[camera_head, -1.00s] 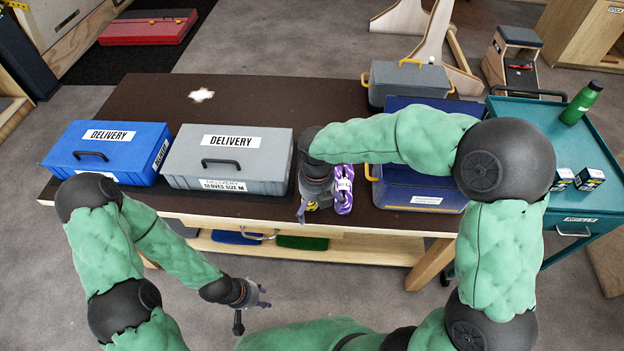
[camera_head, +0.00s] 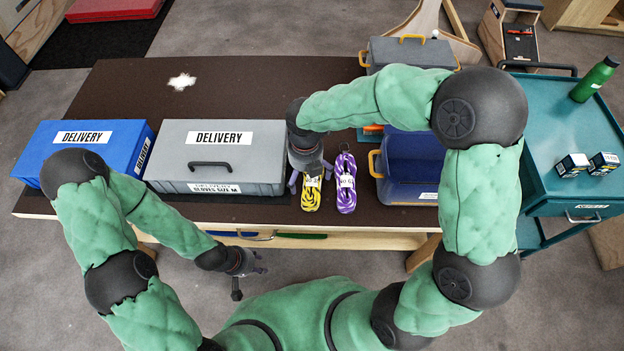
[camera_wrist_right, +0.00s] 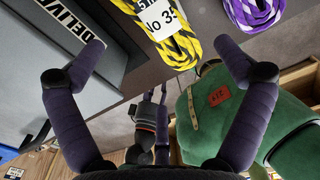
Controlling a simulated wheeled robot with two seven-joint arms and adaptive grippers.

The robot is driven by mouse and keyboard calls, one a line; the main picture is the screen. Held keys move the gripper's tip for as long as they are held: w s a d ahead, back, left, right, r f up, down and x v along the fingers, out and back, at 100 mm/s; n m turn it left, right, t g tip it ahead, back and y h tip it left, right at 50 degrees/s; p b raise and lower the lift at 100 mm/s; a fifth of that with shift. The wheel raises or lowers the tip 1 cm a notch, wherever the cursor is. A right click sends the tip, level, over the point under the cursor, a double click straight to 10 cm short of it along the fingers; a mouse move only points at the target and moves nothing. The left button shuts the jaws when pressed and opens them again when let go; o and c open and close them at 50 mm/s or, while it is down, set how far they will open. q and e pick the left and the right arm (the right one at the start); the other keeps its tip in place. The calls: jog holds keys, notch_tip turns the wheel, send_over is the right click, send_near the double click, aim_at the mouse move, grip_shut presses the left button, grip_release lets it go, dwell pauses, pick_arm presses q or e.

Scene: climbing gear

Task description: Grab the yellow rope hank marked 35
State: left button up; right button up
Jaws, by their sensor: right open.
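The yellow rope hank (camera_head: 311,194) lies on the brown table near its front edge, just right of the grey delivery box. In the right wrist view the yellow hank (camera_wrist_right: 140,32) shows at the top with a white tag (camera_wrist_right: 163,18) partly reading "No 35", its end cut off. My right gripper (camera_head: 305,180) is over the hank's far part, with its fingers pointing at it. In the wrist view my right gripper (camera_wrist_right: 162,58) is open, its fingers apart and holding nothing. My left gripper (camera_head: 252,275) hangs empty in front of the table; its jaw opening is too small to judge.
A purple rope hank (camera_head: 346,187) lies close to the right of the yellow one. The grey delivery box (camera_head: 218,140) is close on the left. A dark blue case (camera_head: 413,165) with yellow handles is further right, and a blue delivery box (camera_head: 95,135) stands far left.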

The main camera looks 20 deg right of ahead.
aim_at(307, 185)
notch_tip(307, 185, down, 2)
jog(key=shift+w+f, duration=0.1)
jog(key=shift+f, duration=0.1)
jog(key=shift+d+f+b, duration=0.2)
jog(key=shift+f+b, duration=1.35)
jog(key=shift+f, duration=1.05)
jog(key=shift+r, duration=0.1)
jog(key=shift+c, duration=0.3)
jog(key=c, duration=1.2)
